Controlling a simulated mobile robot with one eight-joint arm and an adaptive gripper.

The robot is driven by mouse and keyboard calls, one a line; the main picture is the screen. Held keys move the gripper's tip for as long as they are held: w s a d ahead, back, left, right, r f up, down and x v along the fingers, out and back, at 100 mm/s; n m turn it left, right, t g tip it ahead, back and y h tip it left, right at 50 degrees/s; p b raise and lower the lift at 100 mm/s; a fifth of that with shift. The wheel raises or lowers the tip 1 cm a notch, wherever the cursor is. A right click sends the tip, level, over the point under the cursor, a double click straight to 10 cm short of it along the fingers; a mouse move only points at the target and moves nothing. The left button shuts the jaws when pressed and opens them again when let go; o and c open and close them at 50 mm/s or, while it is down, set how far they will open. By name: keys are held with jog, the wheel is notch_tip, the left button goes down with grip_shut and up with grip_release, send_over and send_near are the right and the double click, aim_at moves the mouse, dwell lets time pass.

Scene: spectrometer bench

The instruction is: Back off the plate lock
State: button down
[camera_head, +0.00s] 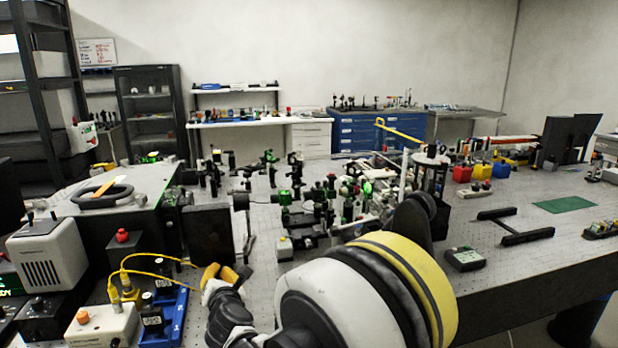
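My gripper (226,274), with yellow and dark finger parts, is low at the front of the bench, left of my large white and yellow arm link. It is small and partly hidden by its own wrist, so I cannot tell its opening or whether it touches anything. A dark upright plate (208,234) stands just beyond it to the left. A dark round knob-like part (240,201) is at the plate's upper right. I cannot tell which part is the plate lock. Optical mounts (325,200) crowd the bench behind. My arm hides part of the bench.
Left of my gripper are a blue tray (172,325) with bottles, yellow cables (150,256), a white box with an orange knob (100,325) and a grey vented box (48,255). A small grey box (285,247) stands right of it. The right bench has freer room.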

jog(key=shift+a+r, duration=0.15)
jog(key=shift+r, duration=0.2)
jog(key=shift+s+a+f+v, duration=0.1)
jog(key=shift+f+v, duration=0.1)
jog(key=shift+v, duration=0.8)
jog(key=shift+s+a+f+v, duration=0.1)
jog(key=shift+f+v, duration=0.1)
jog(key=shift+v, duration=0.75)
jog(key=shift+a+f+v, duration=0.1)
jog(key=shift+f+v, duration=0.1)
jog(key=shift+v, duration=0.8)
